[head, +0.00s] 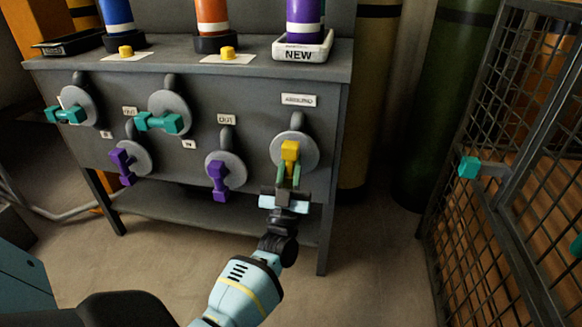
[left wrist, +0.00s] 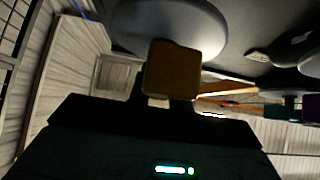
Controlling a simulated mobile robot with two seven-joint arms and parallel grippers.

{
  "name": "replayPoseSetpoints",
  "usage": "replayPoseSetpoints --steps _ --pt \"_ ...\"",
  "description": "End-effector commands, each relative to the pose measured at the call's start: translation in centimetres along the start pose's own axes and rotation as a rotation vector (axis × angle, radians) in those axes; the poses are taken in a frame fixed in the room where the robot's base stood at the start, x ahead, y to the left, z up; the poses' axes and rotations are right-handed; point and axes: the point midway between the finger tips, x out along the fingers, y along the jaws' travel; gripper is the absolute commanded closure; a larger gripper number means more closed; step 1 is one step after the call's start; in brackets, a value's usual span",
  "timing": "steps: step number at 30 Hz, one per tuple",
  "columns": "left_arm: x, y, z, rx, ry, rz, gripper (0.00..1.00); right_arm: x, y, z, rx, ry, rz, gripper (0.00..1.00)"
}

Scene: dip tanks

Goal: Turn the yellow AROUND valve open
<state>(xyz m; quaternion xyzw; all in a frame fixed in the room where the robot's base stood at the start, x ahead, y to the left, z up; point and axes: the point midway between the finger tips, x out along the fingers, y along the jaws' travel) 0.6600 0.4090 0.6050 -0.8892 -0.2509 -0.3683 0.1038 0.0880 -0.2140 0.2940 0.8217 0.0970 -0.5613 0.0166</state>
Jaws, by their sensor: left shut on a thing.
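The yellow valve handle (head: 290,151) sits on a round grey disc (head: 306,148) at the right end of the grey bench front, under a label reading AROUND (head: 298,100). My left gripper (head: 289,173) reaches it from below and is shut on the handle's lower part. In the left wrist view the yellow handle (left wrist: 172,70) stands between the gripper's fingers (left wrist: 166,98), with the grey disc (left wrist: 190,25) behind it. The part of the handle between the fingers is hidden. My right gripper is not in view.
Two teal valves (head: 163,122) and two purple valves (head: 218,178) are on the same bench front, to the left. On the bench top (head: 180,60) stand blue, orange and purple cylinders (head: 304,15). A mesh gate (head: 500,150) stands at the right. Floor in front is clear.

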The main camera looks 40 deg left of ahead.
Motion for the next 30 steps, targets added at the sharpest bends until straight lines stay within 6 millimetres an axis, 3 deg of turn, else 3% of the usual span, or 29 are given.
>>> replayPoseSetpoints --steps 14,15,20,30 --pt "-0.01 0.01 -0.01 -0.015 0.000 -0.013 1.00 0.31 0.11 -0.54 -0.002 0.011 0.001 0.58" --pt "-0.01 0.01 -0.02 -0.015 0.000 -0.013 0.79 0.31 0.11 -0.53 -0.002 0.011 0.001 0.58" --pt "0.00 0.01 -0.02 -0.013 0.000 -0.012 0.58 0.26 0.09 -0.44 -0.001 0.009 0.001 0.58" --pt "-0.42 0.02 0.02 -0.011 -0.002 -0.011 0.58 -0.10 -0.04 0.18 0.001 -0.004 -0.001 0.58"
